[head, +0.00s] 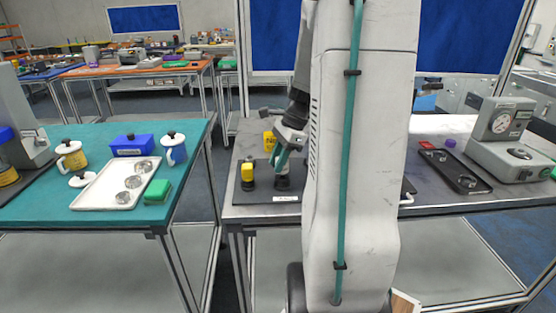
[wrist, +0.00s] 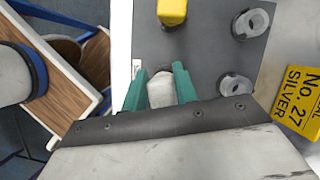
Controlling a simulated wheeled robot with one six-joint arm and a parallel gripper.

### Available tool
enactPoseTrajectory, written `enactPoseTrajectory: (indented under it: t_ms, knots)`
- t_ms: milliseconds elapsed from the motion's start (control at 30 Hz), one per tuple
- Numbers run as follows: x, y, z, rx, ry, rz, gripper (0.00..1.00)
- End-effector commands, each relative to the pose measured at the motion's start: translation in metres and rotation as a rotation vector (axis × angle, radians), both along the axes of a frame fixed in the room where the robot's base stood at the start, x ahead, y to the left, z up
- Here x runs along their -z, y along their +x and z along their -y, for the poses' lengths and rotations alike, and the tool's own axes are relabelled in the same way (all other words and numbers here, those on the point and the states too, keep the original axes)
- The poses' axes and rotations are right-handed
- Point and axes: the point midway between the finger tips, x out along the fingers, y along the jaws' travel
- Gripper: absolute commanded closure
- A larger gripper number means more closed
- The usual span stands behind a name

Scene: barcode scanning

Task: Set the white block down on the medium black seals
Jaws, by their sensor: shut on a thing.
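My gripper (wrist: 158,84) has its two green fingers shut on a white block (wrist: 161,92), seen in the wrist view. In the head view my gripper (head: 282,160) points down over a dark mat (head: 262,195) on the grey table, and the block cannot be made out there. A dark round piece (head: 282,183), perhaps the medium black seals, stands on the mat just below the fingers. In the wrist view a dark rim shows just beyond the block's end. I cannot tell whether the block touches it.
A yellow-topped piece (head: 248,172) stands close left of the gripper on the mat. Two grey ringed cylinders (wrist: 252,24) (wrist: 237,88) stand to the right in the wrist view, with a yellow "No. 27 SILVER" sign (wrist: 304,102) beyond. A teal table (head: 35,200) is at left.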

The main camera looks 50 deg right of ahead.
Motion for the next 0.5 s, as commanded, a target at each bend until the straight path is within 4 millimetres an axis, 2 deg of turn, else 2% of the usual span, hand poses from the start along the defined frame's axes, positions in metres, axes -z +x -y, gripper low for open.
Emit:
enactPoseTrajectory:
  t_ms: [500]
  knots:
    - [0.0076,0.0000,0.0002,0.000,0.000,0.000,0.94]
